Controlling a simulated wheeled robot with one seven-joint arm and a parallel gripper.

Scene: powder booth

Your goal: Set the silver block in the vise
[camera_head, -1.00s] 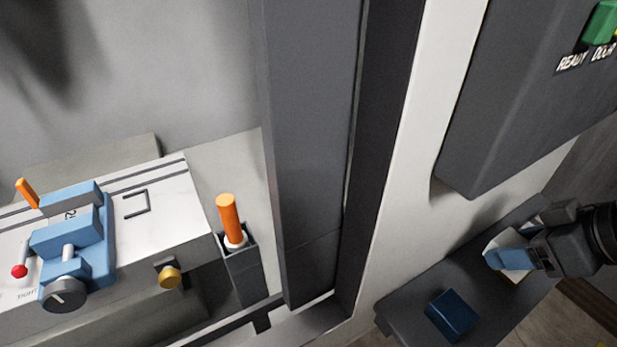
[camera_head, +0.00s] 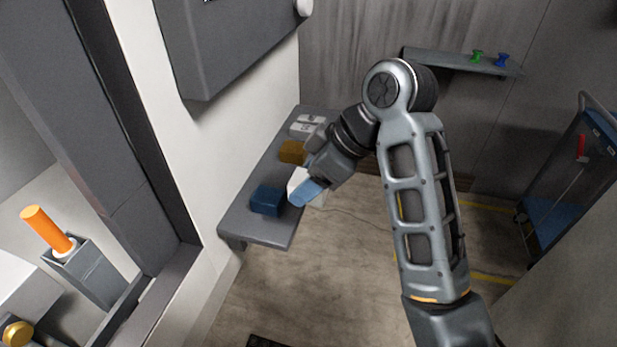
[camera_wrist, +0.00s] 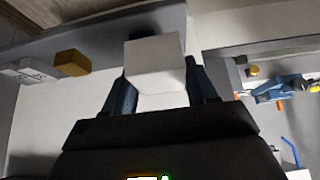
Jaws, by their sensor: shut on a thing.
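The silver block (camera_wrist: 155,65), pale and nearly white, is held between the two blue fingers of my gripper (camera_wrist: 162,88) in the wrist view. In the head view my gripper (camera_head: 309,188) is over the dark shelf's right edge, and only a pale part of the block (camera_head: 296,181) shows beside the finger. I cannot tell whether the block touches the shelf. The blue vise (camera_wrist: 268,90) shows small and sideways at the right of the wrist view, well apart from my gripper. It is out of the head view.
The dark shelf (camera_head: 251,226) bears a dark blue block (camera_head: 267,200), a brass-coloured block (camera_head: 292,151) and white labelled pieces (camera_head: 306,125). A dark post (camera_head: 85,110) and wall stand left of it. An orange-handled tool (camera_head: 46,228) sits in a holder. A blue cart (camera_head: 570,165) stands far right.

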